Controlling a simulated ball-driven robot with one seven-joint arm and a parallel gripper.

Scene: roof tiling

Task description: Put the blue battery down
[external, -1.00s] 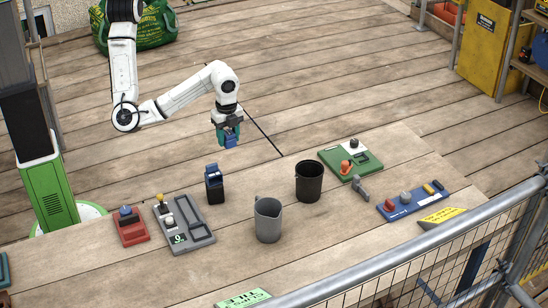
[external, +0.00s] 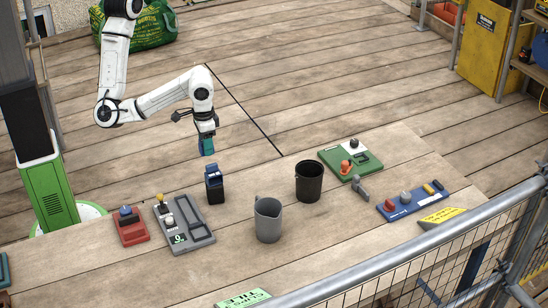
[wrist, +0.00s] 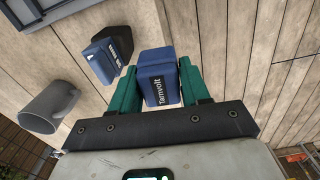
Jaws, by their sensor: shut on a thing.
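My gripper (external: 208,146) is shut on a blue battery and holds it in the air, behind and above the bench. In the wrist view the blue battery (wrist: 158,76) sits between my two green fingers (wrist: 159,88), with the word "Termvolt" on its side. In the external view my fingers mostly hide the battery. A black holder with a blue top (external: 214,183) stands upright on the bench, just in front of and below my gripper. It also shows in the wrist view (wrist: 110,55), left of the held battery and apart from it.
A grey jug (external: 268,222) and a black cup (external: 309,182) stand right of the black holder. A grey tray (external: 184,225) and a red block (external: 131,227) lie to its left. A green board (external: 350,160) and a blue board (external: 412,203) lie further right. A metal rail (external: 420,252) runs along the front.

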